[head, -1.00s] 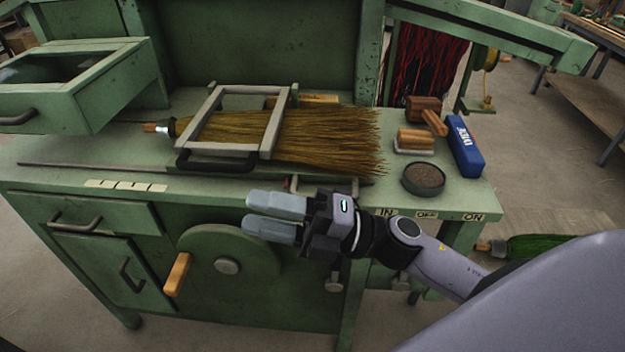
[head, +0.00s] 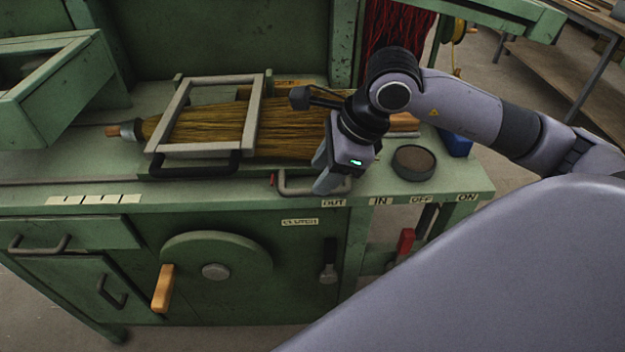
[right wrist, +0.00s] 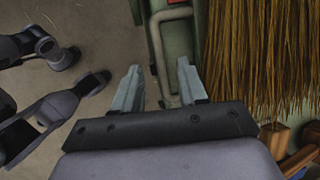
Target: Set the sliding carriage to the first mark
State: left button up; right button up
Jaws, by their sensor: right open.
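The sliding carriage looks to be the grey rectangular frame (head: 255,115) with a black front handle (head: 195,168). It lies around the broom's straw (head: 292,128) on the green bench. Several pale marks (head: 96,199) sit on the bench's front edge, to the left of the frame. My right gripper (head: 324,178) is open and empty, pointing down at the front edge, right of the frame. A grey bent handle (head: 286,187) is beside its fingers; in the right wrist view this handle (right wrist: 156,40) shows just beyond the open fingers (right wrist: 158,85). Contact cannot be told.
A round dark dish (head: 414,161) and a blue block (head: 456,143) stand at the bench's right. OUT, IN, OFF and ON labels line the front edge. A crank wheel (head: 240,262) with a wooden handle (head: 163,288) is below. An open drawer (head: 55,95) juts out at the left.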

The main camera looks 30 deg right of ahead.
aim_at(309, 189)
pick_arm(q)
jog(key=shift+r, duration=0.2)
pick_arm(e)
jog(key=shift+x, duration=2.25)
grip_shut()
